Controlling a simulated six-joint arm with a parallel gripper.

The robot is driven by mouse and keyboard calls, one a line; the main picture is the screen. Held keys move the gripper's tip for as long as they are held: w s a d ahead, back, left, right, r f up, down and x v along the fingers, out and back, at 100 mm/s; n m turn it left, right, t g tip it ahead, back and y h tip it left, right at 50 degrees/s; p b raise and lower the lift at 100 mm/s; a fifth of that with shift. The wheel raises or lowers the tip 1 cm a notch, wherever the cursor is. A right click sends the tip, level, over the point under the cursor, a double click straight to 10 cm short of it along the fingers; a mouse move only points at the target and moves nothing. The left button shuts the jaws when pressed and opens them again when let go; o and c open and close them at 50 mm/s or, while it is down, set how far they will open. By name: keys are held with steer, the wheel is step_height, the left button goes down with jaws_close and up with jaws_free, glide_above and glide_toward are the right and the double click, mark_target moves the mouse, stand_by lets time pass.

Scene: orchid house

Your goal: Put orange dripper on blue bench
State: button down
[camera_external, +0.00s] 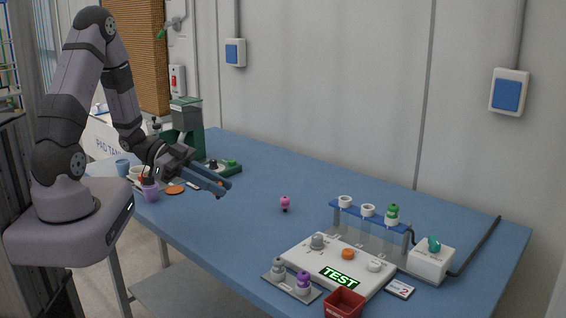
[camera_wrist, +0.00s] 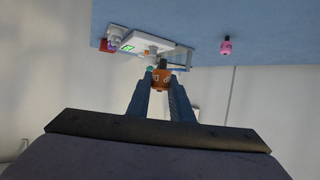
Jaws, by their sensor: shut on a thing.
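My gripper (camera_external: 218,185) reaches in from the left over the blue bench (camera_external: 300,205). In the wrist view, my gripper (camera_wrist: 160,82) is shut on the orange dripper (camera_wrist: 161,79), which sits between the fingertips. Its lower part is flanked by the fingers. The bench also shows at the top of the wrist view (camera_wrist: 200,18). The gripper appears above the bench surface; the gap is hard to judge.
A white test station (camera_external: 338,265) with an orange knob, a tube rack (camera_external: 370,228) and a red bin (camera_external: 344,303) are at front right. A purple bottle (camera_external: 150,190), orange disc (camera_external: 174,189) and green machine (camera_external: 187,125) are at left. Bare bench lies between.

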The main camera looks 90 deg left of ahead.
mark_target(220, 234)
steer(key=shift+f, duration=5)
steer(key=shift+f, duration=0.15)
steer(key=c, duration=1.6)
jaws_free()
steer(key=shift+r, duration=0.2)
steer(key=b+v, duration=0.1)
steer(key=v, duration=1.1)
steer(key=shift+b, duration=0.4)
